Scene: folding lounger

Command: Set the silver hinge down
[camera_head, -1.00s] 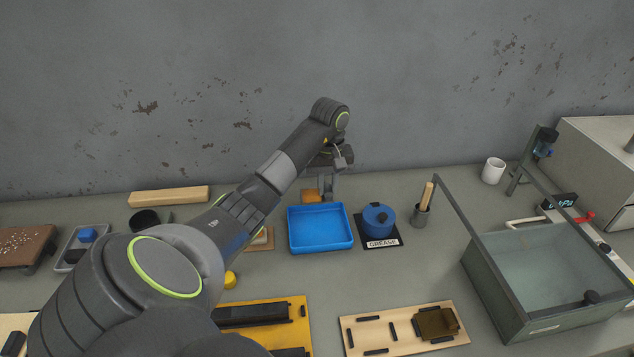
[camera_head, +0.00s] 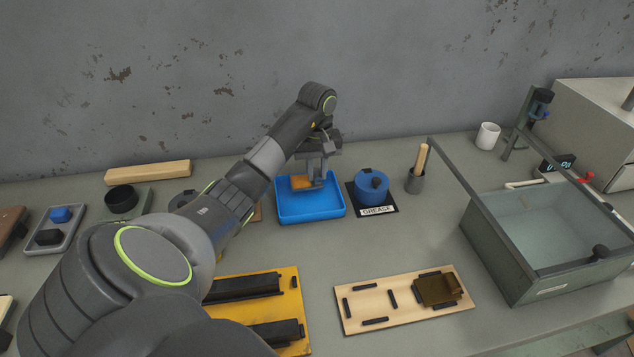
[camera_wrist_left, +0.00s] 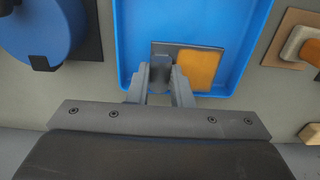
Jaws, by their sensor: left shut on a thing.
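My left gripper (camera_head: 318,178) is over the back part of the blue tray (camera_head: 312,218). In the left wrist view the left gripper (camera_wrist_left: 163,84) is shut on the silver hinge (camera_wrist_left: 198,68), a flat piece with a grey part by the fingers and an orange-looking face. The hinge also shows in the head view (camera_head: 302,183), partly hidden by the gripper. It lies within the outline of the blue tray (camera_wrist_left: 232,60). I cannot tell whether it touches the tray floor. My right gripper is not in view.
A blue grease pot (camera_head: 371,186) on a dark mat stands close right of the tray. A cup with a wooden handle (camera_head: 416,175) is beyond it. A yellow fixture (camera_head: 289,290) and a wooden board (camera_head: 360,310) lie in front, and a glass-sided tank (camera_head: 540,255) is at right.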

